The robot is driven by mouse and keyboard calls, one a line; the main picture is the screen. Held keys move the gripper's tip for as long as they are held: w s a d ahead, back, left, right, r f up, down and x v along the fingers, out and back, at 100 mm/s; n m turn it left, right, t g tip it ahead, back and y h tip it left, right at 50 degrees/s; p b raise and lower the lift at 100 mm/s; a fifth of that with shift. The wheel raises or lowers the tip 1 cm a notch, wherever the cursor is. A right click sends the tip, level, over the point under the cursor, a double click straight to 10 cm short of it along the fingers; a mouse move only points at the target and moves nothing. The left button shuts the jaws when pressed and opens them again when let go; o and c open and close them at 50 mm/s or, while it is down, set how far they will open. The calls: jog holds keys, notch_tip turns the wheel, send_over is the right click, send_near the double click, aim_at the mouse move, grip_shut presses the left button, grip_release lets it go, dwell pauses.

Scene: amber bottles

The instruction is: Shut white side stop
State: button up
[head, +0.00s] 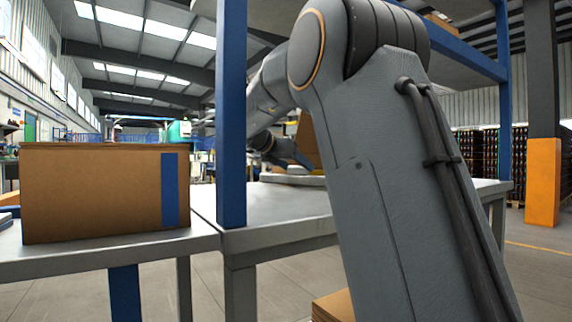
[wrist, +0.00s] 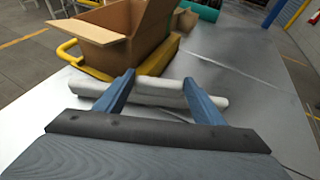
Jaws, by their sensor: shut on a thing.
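The white side stop (wrist: 160,85) is a pale padded bar in the wrist view, lying across the grey table beside a yellow frame. My gripper (wrist: 158,80) has its two blue fingers on either side of a raised white part of the stop and is shut on it. A longer white bar (wrist: 85,88) runs beneath, out to both sides of the fingers. An open cardboard box (wrist: 110,38) stands in the yellow frame (wrist: 70,53), just beyond the stop. In the head view my arm hides most of this spot.
A closed cardboard box with a blue stripe (head: 100,192) stands at left in the head view. A blue post (head: 231,120) rises from the grey table (head: 280,222). In the wrist view the table (wrist: 255,85) is bare to the right.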

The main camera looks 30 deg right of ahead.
jog(key=shift+f, duration=0.1)
jog(key=o, duration=1.5)
jog(key=shift+a, duration=0.1)
jog(key=shift+r, duration=0.25)
notch_tip(320, 180, up, 10)
jog(key=p, duration=0.4)
jog(key=shift+f+p, duration=0.2)
jog(key=shift+p, duration=0.1)
